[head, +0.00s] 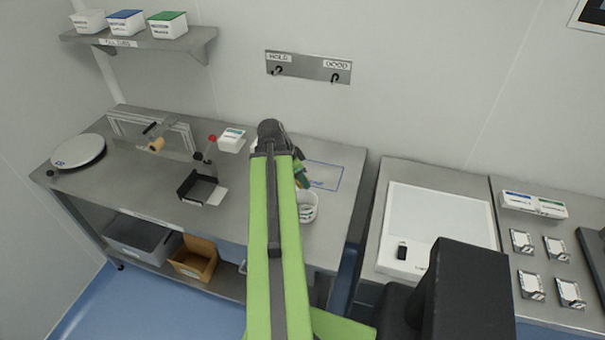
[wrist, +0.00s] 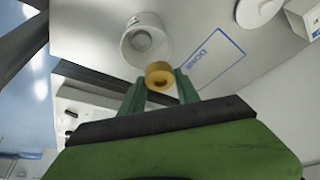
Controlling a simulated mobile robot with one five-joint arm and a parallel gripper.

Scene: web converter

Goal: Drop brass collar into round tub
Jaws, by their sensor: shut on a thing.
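The brass collar (wrist: 159,73) is a short gold ring held between the green fingertips of my gripper (wrist: 158,84) in the wrist view. A white round tub (wrist: 133,52) stands just beyond the collar there, with something round and pale inside. The collar shows apart from the tub's opening, near its rim; I cannot tell the height between them. In the head view the tub (head: 308,208) is on the steel bench, partly behind my green arm. My gripper (head: 302,178) shows only in part there, and the collar is hidden.
A blue-outlined area marked DONE (head: 325,176) lies beside the tub on the bench (head: 130,185). A black tray (head: 200,188), a white box (head: 232,139) and a round white plate (head: 78,151) stand to the left. A white-topped counter (head: 437,215) is at the right.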

